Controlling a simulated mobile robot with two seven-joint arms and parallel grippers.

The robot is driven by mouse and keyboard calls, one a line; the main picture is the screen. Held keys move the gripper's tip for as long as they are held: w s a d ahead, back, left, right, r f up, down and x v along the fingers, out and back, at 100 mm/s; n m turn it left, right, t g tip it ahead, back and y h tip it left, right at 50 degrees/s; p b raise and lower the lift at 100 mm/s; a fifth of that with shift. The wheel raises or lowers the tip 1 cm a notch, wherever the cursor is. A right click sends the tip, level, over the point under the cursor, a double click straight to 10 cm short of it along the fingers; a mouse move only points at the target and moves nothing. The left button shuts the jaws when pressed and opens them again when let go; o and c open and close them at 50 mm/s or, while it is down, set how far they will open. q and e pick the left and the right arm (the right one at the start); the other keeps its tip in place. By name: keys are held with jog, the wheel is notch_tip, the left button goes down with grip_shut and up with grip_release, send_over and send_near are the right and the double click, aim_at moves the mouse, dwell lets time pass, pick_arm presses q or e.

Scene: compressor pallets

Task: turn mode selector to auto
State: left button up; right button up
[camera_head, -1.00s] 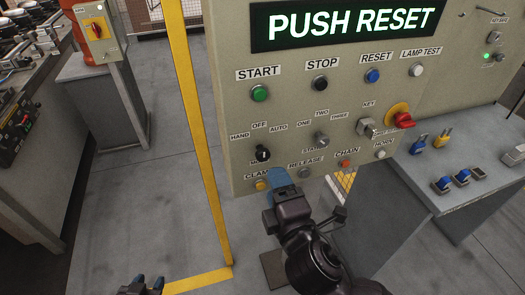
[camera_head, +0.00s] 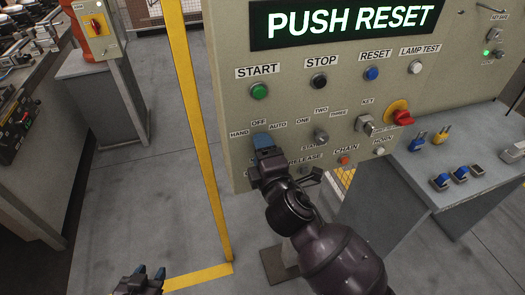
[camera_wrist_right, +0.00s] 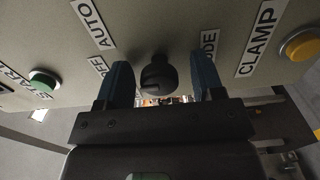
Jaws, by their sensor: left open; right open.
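The black mode selector knob (camera_wrist_right: 158,76) shows between the two blue fingers of my right gripper (camera_wrist_right: 163,85) in the right wrist view, with a gap on each side. The fingers are open around it. In the head view my right gripper (camera_head: 263,143) covers the knob, below the HAND, OFF and AUTO labels (camera_head: 278,126) on the beige panel (camera_head: 232,110). The AUTO label (camera_wrist_right: 90,22) also shows in the wrist view. Which way the knob points is hard to tell. My left gripper (camera_head: 148,274) is open and empty low at the bottom edge, far from the panel.
The green START button (camera_head: 259,91) and a grey selector (camera_head: 321,136) are near. A red switch (camera_head: 402,117) sits further right. The orange CLAMP button (camera_wrist_right: 300,45) is close to the right finger. The display (camera_head: 345,22) reads PUSH RESET.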

jog(key=c, duration=0.8)
pick_arm(q)
jog(key=shift+s+a+f, duration=0.1)
jog(key=shift+s+f, duration=0.1)
jog(key=shift+s, duration=0.1)
pick_arm(e)
jog(key=shift+c, duration=0.6)
jog(key=m, duration=0.3)
jog(key=shift+m, duration=0.4)
jog(key=m+p, duration=0.1)
jog(key=m, duration=0.2)
jog(key=shift+m, duration=0.7)
pick_arm(q)
jog(key=shift+s+r, duration=0.1)
jog(key=shift+r, duration=0.5)
pick_arm(e)
jog(key=shift+m, duration=0.4)
